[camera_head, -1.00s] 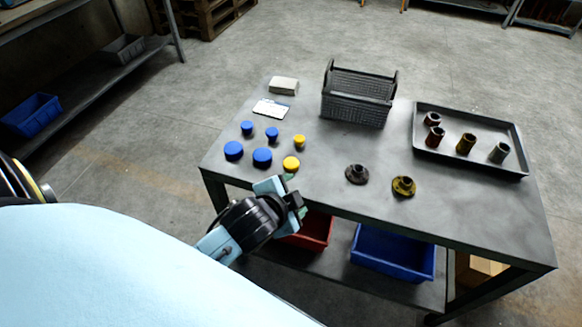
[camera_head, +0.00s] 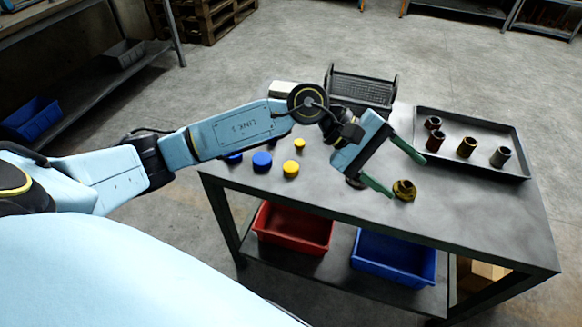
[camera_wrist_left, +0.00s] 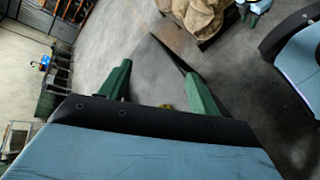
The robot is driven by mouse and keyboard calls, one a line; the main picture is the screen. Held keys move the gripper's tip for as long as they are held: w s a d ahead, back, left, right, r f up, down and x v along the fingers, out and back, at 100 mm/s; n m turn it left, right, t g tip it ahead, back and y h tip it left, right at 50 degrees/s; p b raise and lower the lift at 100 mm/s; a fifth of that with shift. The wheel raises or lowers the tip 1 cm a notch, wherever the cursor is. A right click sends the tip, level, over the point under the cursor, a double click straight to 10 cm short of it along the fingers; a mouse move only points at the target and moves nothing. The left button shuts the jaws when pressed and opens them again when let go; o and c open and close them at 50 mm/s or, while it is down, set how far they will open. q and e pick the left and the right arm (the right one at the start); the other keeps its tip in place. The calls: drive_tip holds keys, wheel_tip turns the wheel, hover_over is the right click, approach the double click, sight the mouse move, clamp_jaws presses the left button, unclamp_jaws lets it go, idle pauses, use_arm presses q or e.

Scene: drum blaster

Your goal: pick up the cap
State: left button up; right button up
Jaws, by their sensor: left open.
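The cap is one of several round caps at the left of the grey table. A blue cap (camera_head: 262,161), a larger yellow cap (camera_head: 291,169) and a smaller yellow cap (camera_head: 299,145) show clearly. Other blue caps are partly or fully hidden behind my left arm. My left gripper (camera_head: 408,178) is open, right of the caps, with its green fingers spread over the flanged parts. Those fingers also show in the wrist view (camera_wrist_left: 158,78); a small yellow thing (camera_wrist_left: 167,106) sits low between them, too small to name. My right gripper is not in the head view.
A yellow flanged part (camera_head: 404,190) lies near the fingertips; a dark one is mostly hidden. A black basket (camera_head: 362,88) stands behind the gripper. A tray (camera_head: 520,150) with several cylinders is at right. Red (camera_head: 293,228) and blue (camera_head: 394,256) bins sit below. The table's front right is clear.

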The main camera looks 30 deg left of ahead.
use_arm(q)
drive_tip(key=w+a+f+m+g+y, duration=0.1)
drive_tip(key=a+f+m+y, duration=0.15)
drive_tip(key=a, duration=0.25)
drive_tip(key=w+a+f+m+y, duration=0.2)
drive_tip(key=a+y, duration=0.2)
drive_tip(key=a, duration=0.1)
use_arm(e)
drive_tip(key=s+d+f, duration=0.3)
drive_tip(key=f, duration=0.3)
use_arm(q)
drive_tip(key=m+y+b, duration=0.2)
drive_tip(key=m+y, duration=0.1)
drive_tip(key=y, duration=0.4)
hover_over(291, 166)
drive_tip(key=shift+g+h, duration=0.25)
drive_tip(key=shift+g, duration=0.05)
drive_tip(key=f, duration=0.6)
drive_tip(key=shift+w+f, duration=0.1)
drive_tip(key=shift+w, duration=0.1)
drive_tip(key=f, duration=0.4)
drive_tip(key=shift+s+f+b, duration=0.3)
drive_tip(key=shift+b, duration=0.1)
drive_tip(key=shift+f, duration=0.5)
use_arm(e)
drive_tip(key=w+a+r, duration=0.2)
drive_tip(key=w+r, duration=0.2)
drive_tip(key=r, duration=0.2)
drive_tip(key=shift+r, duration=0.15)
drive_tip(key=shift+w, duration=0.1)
